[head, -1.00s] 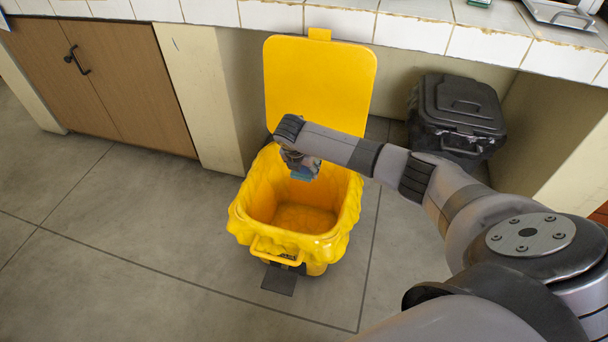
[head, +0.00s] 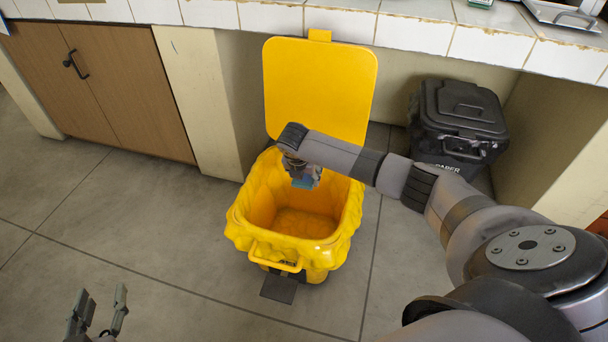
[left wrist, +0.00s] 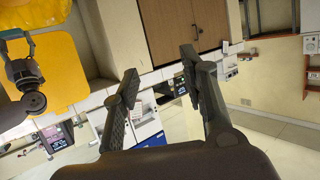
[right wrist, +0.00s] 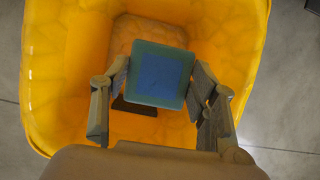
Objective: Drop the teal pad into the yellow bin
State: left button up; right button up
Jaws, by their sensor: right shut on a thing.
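The teal pad (right wrist: 158,75), a flat square with a bluer middle, is held between the fingers of my right gripper (right wrist: 160,88). In the head view my right gripper (head: 300,168) hangs over the open yellow bin (head: 252,222), with a little of the pad (head: 304,183) showing below it. The pad is above the bin's inside, and the bin walls surround it in the right wrist view. My left gripper (head: 101,302) is open and empty at the lower left, above the floor and away from the bin; its spread fingers also show in the left wrist view (left wrist: 160,68).
The bin's yellow lid (head: 320,90) stands raised behind the opening, against a tiled counter (head: 410,32). A black lidded bin (head: 458,125) stands to the right under the counter. A wooden cabinet (head: 120,90) is at the left. The floor left of the bin is clear.

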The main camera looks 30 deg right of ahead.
aim_at(304, 183)
jog(key=shift+f+b, duration=0.95)
jog(key=shift+b, duration=0.05)
jog(key=shift+f+b, duration=0.9)
jog(key=shift+b, duration=0.2)
pick_arm(q)
jog(key=s+d+r+t+h, duration=0.1)
jog(key=r+t+h, duration=0.1)
jog(key=r+t, duration=0.4)
jog(key=s+r+t+h, duration=0.2)
jog(key=r+t, duration=0.3)
jog(key=r, duration=0.7)
jog(key=shift+s+d+t, duration=0.25)
jog(key=shift+d+t, duration=0.1)
jog(key=shift+t, duration=0.05)
pick_arm(e)
jog(key=o, duration=0.9)
jog(key=shift+f, duration=0.1)
jog(key=shift+o, duration=0.2)
jog(key=v, duration=1.2)
